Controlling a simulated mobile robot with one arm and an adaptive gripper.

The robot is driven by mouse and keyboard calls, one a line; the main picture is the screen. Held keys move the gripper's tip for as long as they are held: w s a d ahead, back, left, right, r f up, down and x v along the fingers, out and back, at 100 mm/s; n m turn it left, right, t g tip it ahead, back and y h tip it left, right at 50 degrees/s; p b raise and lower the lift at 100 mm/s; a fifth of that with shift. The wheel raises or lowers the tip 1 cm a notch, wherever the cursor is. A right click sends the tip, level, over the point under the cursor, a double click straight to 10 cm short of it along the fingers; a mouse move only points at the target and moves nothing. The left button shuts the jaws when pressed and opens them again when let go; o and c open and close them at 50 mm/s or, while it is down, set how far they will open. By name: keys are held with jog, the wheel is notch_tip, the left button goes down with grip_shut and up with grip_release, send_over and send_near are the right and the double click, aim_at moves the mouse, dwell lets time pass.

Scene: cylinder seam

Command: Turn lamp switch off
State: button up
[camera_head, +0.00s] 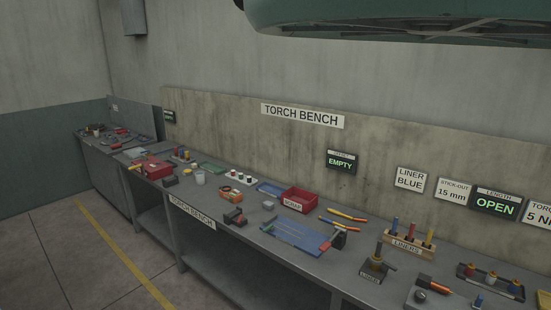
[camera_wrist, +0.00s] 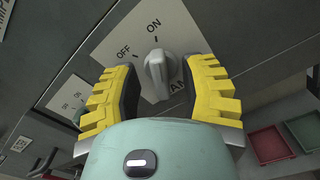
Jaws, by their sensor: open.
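The switch knob (camera_wrist: 156,74) is light grey and sits on a pale plate (camera_wrist: 117,32) marked OFF and ON in the wrist view. The knob points up in the picture, toward the ON mark; OFF is to its left. Lettering below the knob is mostly hidden. My gripper (camera_wrist: 158,76) has two yellow ridged fingers, spread open on either side of the knob. I cannot tell whether a finger touches it. I do not see the knob or my gripper in the head view.
Another switch plate (camera_wrist: 68,97) with similar marks is at left in the wrist view. A red tray (camera_wrist: 270,144) and a green tray (camera_wrist: 306,131) lie at right. The head view shows a long cluttered bench (camera_head: 232,196) with open floor (camera_head: 75,260) at left.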

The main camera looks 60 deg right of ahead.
jog(key=shift+a+r, duration=0.1)
jog(key=shift+a, duration=0.2)
jog(key=shift+o, duration=0.3)
grip_shut()
